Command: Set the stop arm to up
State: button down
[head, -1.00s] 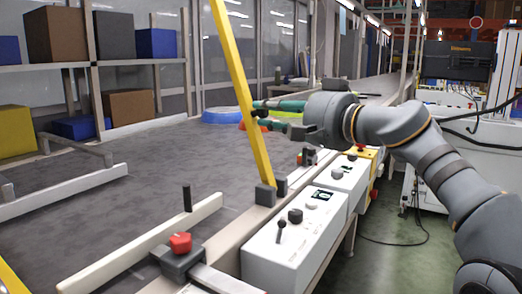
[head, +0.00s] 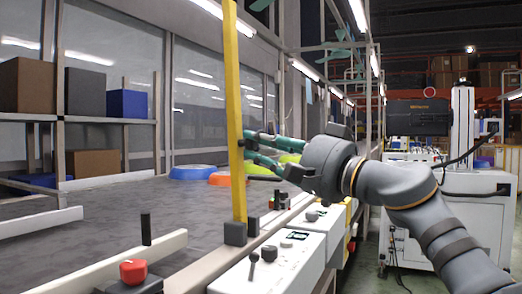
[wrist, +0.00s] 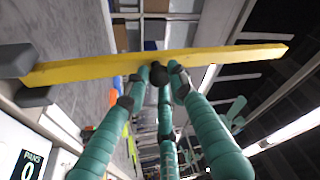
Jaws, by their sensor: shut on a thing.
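The stop arm is a long yellow bar (head: 234,95), standing nearly upright from a dark pivot block (head: 236,232) at the conveyor's edge. Its top runs out of the head view. My gripper (head: 247,146), with green fingers and dark tips, is at the bar partway up, shut on it. In the wrist view the bar (wrist: 90,70) crosses the picture, and the fingertips of my gripper (wrist: 160,76) meet it near its middle. The exact finger contact on the bar's far side is hidden.
White control boxes (head: 250,277) with knobs and small displays line the conveyor's near edge. A red knob (head: 133,271) sits at the front. Blue (head: 191,172) and orange (head: 222,179) pans lie on the grey conveyor (head: 110,207) behind. Shelves with boxes stand at the left.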

jog(key=shift+d+r, duration=0.25)
jog(key=shift+d, duration=0.05)
jog(key=c, duration=1.7)
grip_release()
jog(key=shift+o, duration=1.2)
jog(key=shift+a+f, duration=0.1)
jog(key=shift+f, duration=0.05)
jog(key=v, duration=1.2)
jog(key=shift+a, duration=0.1)
jog(key=x, duration=1.2)
jog(key=shift+a+p, duration=0.15)
jog(key=shift+p, duration=0.35)
